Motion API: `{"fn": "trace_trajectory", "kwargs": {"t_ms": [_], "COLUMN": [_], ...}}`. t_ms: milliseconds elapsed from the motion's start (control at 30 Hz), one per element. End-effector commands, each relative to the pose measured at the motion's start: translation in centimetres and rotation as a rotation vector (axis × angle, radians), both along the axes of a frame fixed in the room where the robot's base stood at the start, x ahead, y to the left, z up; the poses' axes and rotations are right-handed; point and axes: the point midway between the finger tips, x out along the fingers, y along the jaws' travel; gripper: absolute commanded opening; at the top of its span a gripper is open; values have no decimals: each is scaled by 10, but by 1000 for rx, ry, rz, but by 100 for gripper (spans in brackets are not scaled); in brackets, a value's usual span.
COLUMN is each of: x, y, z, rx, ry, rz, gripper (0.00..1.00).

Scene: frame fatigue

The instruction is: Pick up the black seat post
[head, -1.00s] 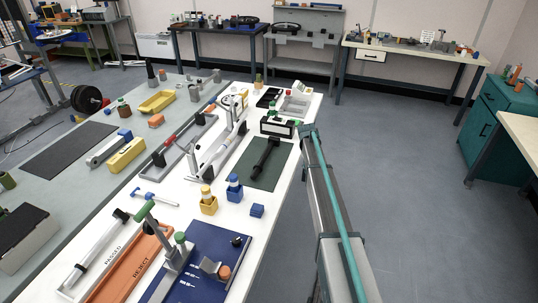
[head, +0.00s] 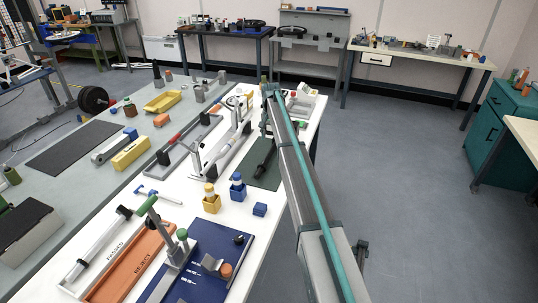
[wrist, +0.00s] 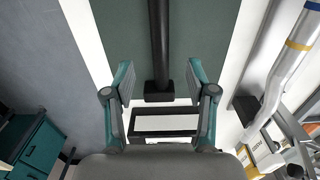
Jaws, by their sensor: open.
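The black seat post (head: 264,156) lies on a dark green mat (head: 262,181) on the white bench, partly hidden by my arm in the head view. In the wrist view the post (wrist: 159,42) runs down from the top edge over the mat (wrist: 205,35) and ends in a wider black block (wrist: 158,97). My gripper (wrist: 160,80) is open and empty, its teal-edged fingers to either side of the post's lower end in the picture. I cannot tell how far above the post they are. The fingertips cannot be made out in the head view.
A black rectangular frame (wrist: 165,132) lies below the post's end in the wrist view. A silver bent tube (wrist: 296,60) is to the right. Floor is open to the right.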

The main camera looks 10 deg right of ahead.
Motion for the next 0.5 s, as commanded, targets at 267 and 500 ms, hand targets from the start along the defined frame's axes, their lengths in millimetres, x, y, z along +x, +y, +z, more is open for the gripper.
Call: {"fn": "trace_trajectory", "kwargs": {"t_ms": [267, 500], "x": [0, -2], "y": [0, 1], "z": [-30, -47], "rx": [0, -1], "ry": [-1, 0], "rz": [2, 2], "gripper": [56, 56]}}
